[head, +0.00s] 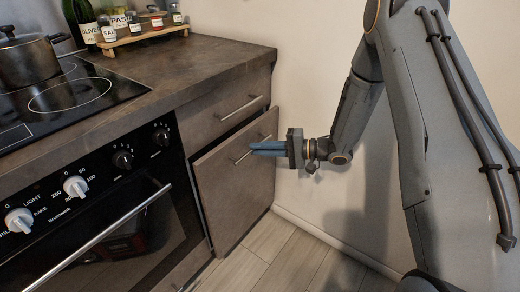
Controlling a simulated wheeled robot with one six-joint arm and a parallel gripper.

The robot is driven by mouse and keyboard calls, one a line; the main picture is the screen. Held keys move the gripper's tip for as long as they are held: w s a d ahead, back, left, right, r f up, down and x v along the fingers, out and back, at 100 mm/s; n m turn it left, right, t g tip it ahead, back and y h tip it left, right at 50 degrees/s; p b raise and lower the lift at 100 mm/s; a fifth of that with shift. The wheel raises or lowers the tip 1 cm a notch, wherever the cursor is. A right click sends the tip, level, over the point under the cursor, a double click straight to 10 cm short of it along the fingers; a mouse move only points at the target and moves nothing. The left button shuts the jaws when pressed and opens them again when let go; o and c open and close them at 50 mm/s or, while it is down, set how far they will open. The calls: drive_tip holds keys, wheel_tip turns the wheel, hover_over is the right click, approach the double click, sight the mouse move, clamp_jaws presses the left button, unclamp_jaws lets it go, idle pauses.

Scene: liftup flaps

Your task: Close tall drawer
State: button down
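The tall drawer (228,195) is the dark brown front below a shallow top drawer, right of the oven. It stands partly pulled out, with a dark gap along its top and left side. Its metal bar handle (243,158) is partly covered by my gripper. My gripper (253,149) comes in from the right, with its blue-grey fingers pointing left in front of the handle. The fingers look close together, but I cannot tell whether they are shut or touch the handle or the front.
The shallow top drawer (224,108) looks closed. The oven (105,220) with knobs and a bar handle is at left. A pot (27,60) stands on the hob. Spice jars and a bottle stand on the worktop (185,65). A bare wall (310,80) is at right.

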sight(246, 144)
drive_tip(key=shift+w+a, duration=1.4)
drive_tip(key=shift+a, duration=0.3)
drive_tip(key=c, duration=1.8)
unclamp_jaws()
drive_tip(key=shift+a, duration=0.25)
drive_tip(key=shift+c, duration=0.2)
drive_tip(key=shift+d, duration=0.1)
drive_tip(key=p+v, duration=0.1)
drive_tip(key=v, duration=0.7)
drive_tip(key=shift+w, duration=0.15)
